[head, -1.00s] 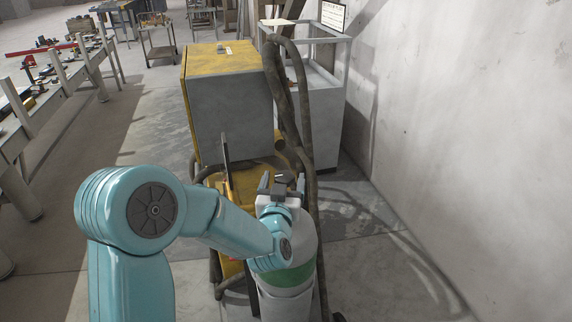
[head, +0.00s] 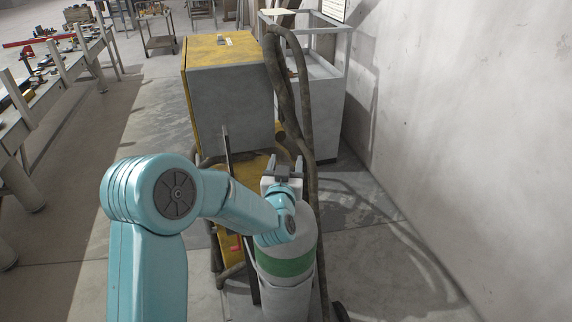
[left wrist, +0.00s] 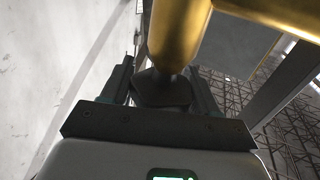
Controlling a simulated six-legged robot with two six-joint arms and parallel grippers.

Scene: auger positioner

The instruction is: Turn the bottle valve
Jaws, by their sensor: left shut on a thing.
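A grey gas bottle with a green band (head: 287,267) stands upright at the lower middle of the head view. My left gripper (head: 284,170) is at the bottle's top, and my arm hides part of the bottle. In the left wrist view, a dark valve knob (left wrist: 160,89) sits between the two fingers of the same gripper (left wrist: 162,84), which is shut on it. A brass valve body (left wrist: 178,30) rises from the knob toward the top of that view. The valve does not show clearly in the head view. My right gripper is in neither view.
A yellow and grey machine box (head: 230,95) stands just behind the bottle. A dark hose (head: 305,110) hangs beside it and runs down past the bottle's right. A pale wall (head: 460,150) bounds the right. A workbench with tools (head: 40,95) stands at the left, with open floor between.

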